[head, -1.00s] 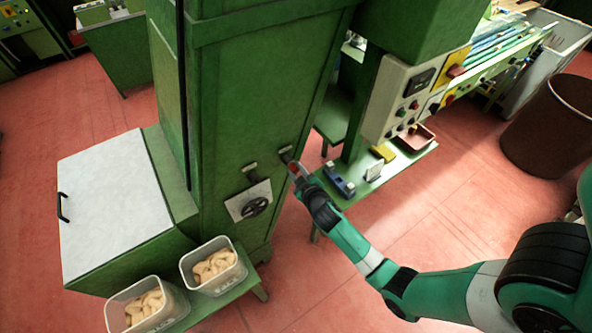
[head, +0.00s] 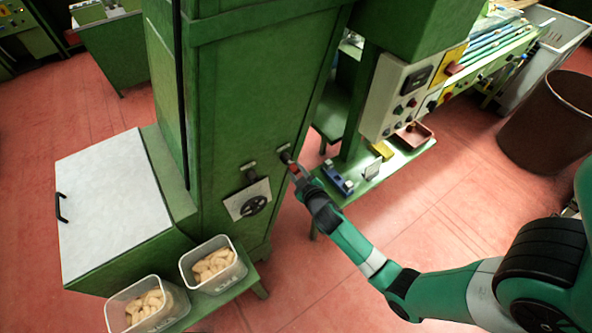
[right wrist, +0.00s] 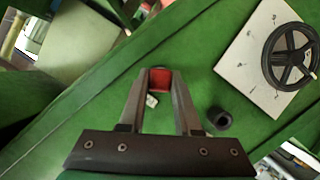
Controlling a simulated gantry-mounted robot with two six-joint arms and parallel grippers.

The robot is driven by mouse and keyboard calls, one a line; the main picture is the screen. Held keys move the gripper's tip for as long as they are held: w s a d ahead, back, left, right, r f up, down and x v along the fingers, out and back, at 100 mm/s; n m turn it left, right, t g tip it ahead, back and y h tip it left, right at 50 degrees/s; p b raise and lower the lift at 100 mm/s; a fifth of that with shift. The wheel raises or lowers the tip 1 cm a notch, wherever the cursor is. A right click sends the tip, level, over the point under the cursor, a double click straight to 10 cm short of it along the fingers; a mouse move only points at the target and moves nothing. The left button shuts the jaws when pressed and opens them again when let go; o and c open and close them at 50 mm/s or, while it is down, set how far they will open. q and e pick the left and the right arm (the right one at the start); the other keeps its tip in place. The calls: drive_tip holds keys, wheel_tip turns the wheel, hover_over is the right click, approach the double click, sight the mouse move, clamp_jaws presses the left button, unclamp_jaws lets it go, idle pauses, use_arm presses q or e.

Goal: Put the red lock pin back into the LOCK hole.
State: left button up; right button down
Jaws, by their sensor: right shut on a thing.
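The red lock pin (right wrist: 160,79) shows in the right wrist view as a red block between my right gripper's fingertips. My right gripper (right wrist: 160,84) is shut on it. In the head view my right gripper (head: 294,169) is close against the green machine's front, just beside a dark round fitting (head: 286,156) with a small label above. A small white tag (right wrist: 152,101) is next to the pin. The pin's shaft is hidden, so I cannot tell whether it is in a hole. The label text is too small to read. My left gripper is out of view.
A black handwheel (head: 255,206) on a white plate and a second dark fitting (head: 252,175) are to the left on the machine. A shelf with a blue object (head: 338,180) stands close right of my gripper. Two bins of corks (head: 213,263) stand lower left.

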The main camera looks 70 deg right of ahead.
drive_tip(key=s, duration=0.1)
drive_tip(key=s+a, duration=0.2)
drive_tip(key=s, duration=0.1)
drive_tip(key=shift+s+a+p, duration=0.1)
drive_tip(key=shift+a+p, duration=0.15)
drive_tip(key=shift+p, duration=0.05)
drive_tip(key=shift+s, duration=0.1)
idle(0.4)
drive_tip(key=s+a, duration=0.2)
drive_tip(key=s, duration=0.1)
drive_tip(key=shift+s, duration=0.1)
idle(0.4)
